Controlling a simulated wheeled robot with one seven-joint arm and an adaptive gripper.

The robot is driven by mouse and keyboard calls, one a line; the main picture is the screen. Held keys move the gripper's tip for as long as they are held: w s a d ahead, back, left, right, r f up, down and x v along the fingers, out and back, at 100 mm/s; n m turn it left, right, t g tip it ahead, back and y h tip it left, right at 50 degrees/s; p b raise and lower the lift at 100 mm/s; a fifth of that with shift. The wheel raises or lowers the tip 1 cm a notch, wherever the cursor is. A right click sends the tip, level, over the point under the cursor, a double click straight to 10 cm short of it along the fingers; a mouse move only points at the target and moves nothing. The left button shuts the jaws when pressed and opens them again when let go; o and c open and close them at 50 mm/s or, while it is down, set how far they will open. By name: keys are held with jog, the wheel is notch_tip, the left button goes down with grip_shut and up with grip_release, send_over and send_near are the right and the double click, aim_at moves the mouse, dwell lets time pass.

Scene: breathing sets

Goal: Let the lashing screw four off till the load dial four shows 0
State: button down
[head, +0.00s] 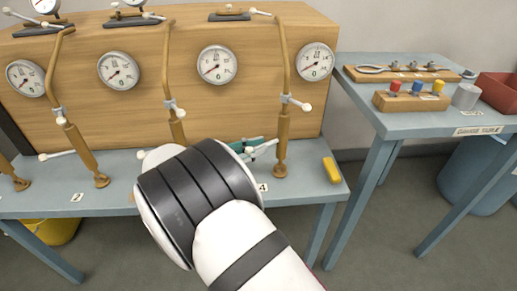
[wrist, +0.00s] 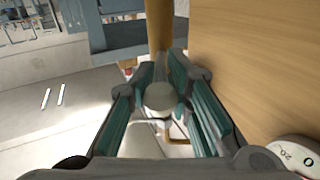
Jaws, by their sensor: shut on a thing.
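Lashing screw four (head: 282,155) is the brown upright column near the right end of the bench, by the card marked 4 (head: 262,187). It also shows as a brown post behind the fingers in the wrist view (wrist: 159,30). Load dial four (head: 314,62) is the round white gauge at the right end of the wooden case; its needle appears to slant to the lower left, but I cannot read the exact value. My gripper (head: 262,147) is beside the column. In the wrist view its teal fingers are shut on a pale round knob (wrist: 160,97).
The wooden case (head: 265,105) carries several more dials, with similar screws in front. A yellow block (head: 331,170) lies at the bench's right end. A blue side table (head: 400,122) holds coloured pegs in a block (head: 411,100), a grey cylinder (head: 466,96) and a red bin (head: 500,92).

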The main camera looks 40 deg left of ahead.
jog(key=shift+a+m+g+h+b, duration=0.3)
jog(key=shift+a+m+g+h, duration=0.15)
jog(key=shift+a+h, duration=0.25)
jog(key=c, duration=1.7)
grip_release()
jog(key=shift+w+d, duration=0.1)
jog(key=v, duration=1.2)
jog(key=shift+f, duration=0.1)
